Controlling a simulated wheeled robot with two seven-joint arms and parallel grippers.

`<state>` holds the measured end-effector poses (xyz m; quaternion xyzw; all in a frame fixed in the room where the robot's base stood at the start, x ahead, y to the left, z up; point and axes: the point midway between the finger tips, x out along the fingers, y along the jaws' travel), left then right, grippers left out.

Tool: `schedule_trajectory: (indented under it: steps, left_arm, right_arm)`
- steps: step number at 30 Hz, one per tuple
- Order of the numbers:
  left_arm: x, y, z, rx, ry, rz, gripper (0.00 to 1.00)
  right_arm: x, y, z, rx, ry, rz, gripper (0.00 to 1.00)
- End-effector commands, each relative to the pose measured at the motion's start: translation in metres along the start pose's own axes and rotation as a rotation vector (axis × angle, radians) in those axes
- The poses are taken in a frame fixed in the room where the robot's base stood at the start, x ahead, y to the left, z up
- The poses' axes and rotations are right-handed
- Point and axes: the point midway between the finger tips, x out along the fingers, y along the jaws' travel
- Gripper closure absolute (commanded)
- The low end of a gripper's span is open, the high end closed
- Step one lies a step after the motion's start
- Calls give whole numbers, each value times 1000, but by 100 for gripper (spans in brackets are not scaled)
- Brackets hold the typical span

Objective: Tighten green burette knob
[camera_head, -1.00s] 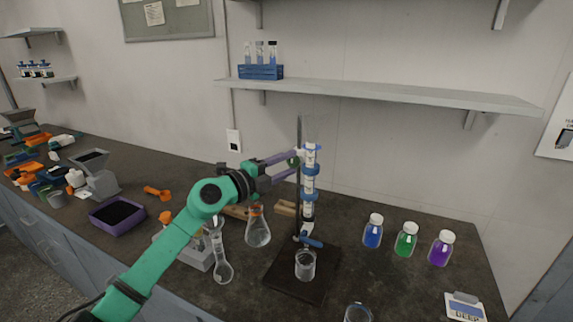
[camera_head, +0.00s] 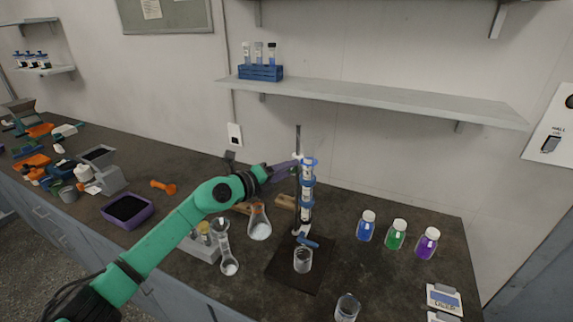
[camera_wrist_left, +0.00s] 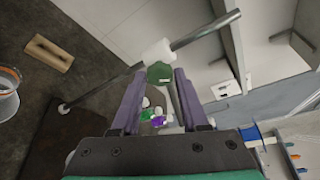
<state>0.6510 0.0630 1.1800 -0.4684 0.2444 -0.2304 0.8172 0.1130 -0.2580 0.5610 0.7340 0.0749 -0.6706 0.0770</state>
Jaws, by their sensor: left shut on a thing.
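The burette (camera_head: 306,190) stands upright on its stand, with blue clamps along it and a dark base (camera_head: 290,272). The green knob (camera_wrist_left: 160,73) shows in the left wrist view beside a white clamp block (camera_wrist_left: 157,52) on the metal rod. My left gripper (camera_wrist_left: 159,77) has its purple fingers on either side of the green knob, shut on it. In the head view my left gripper (camera_head: 297,166) reaches the upper part of the burette from the left and hides the knob there. My right gripper is not in view.
A beaker (camera_head: 303,260) stands on the stand base. An orange-necked flask (camera_head: 259,222) and a volumetric flask (camera_head: 227,252) stand left of it, close to my arm. Blue (camera_head: 366,226), green (camera_head: 397,234) and purple (camera_head: 427,243) bottles stand right. A shelf (camera_head: 370,100) hangs above.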

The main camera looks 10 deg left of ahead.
Motion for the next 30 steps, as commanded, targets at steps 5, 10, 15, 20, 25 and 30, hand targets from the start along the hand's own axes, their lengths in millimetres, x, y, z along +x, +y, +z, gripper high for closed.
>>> schedule_trajectory:
  steps: [5,10,15,20,25,30]
  left_arm:
    - [0,1,0,-1,0,1,33]
    - [0,1,0,-2,0,1,27]
    - [-1,1,0,-2,-1,0,27]
    - [-17,3,1,0,-3,1,27]
    - [-62,6,-2,5,-1,4,27]
    - [-110,10,-3,3,-2,6,27]
  right_arm:
    - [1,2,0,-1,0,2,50]
    - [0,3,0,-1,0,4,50]
    - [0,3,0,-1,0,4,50]
    - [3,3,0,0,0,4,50]
    - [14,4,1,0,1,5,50]
    - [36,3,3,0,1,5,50]
